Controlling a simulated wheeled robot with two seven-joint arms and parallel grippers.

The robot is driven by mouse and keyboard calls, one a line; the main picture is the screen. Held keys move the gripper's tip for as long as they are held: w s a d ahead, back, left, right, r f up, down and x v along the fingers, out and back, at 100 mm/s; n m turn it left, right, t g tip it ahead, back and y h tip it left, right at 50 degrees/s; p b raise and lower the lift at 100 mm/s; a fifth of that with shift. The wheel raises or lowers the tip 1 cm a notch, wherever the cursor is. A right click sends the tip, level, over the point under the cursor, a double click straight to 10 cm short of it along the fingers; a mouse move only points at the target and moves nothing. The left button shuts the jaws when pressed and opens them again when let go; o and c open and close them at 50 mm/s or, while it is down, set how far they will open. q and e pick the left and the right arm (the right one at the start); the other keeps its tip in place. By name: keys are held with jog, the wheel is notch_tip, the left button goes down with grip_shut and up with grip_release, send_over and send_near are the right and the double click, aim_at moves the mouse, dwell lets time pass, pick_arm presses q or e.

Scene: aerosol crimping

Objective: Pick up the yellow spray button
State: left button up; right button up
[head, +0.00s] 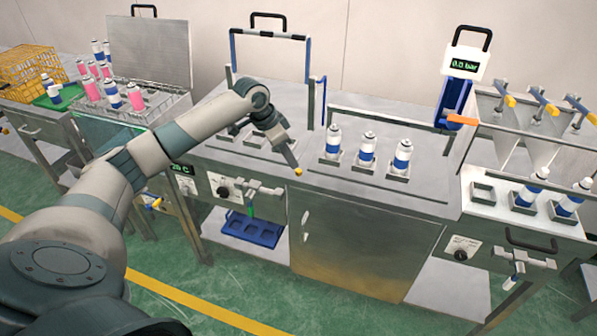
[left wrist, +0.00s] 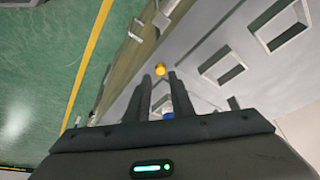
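The yellow spray button (head: 298,171) is a small round piece at the front part of the steel bench top, right at the tip of my left gripper (head: 291,158). In the left wrist view the yellow spray button (left wrist: 160,69) shows just beyond the two dark fingertips, centred between them. The fingers (left wrist: 160,78) stand apart with a gap, so the left gripper looks open. I cannot tell whether the fingertips touch the button. My right gripper is not in view.
Blue-and-white cans (head: 366,152) stand in square holders right of my gripper. Empty holders (left wrist: 221,64) sit near it too. The bench's front edge is close. A crimping unit with a display (head: 465,64) and more cans (head: 527,190) are at the right.

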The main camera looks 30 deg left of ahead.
aim_at(298, 170)
pick_arm(q)
jog(key=shift+p+x, duration=0.6)
jog(key=shift+x, duration=0.15)
jog(key=shift+p+x, duration=0.4)
jog(key=shift+x, duration=0.75)
jog(key=shift+w+d+f, duration=0.15)
jog(key=shift+w+f, duration=0.25)
jog(key=shift+f, duration=0.2)
jog(key=shift+c, duration=0.7)
grip_shut()
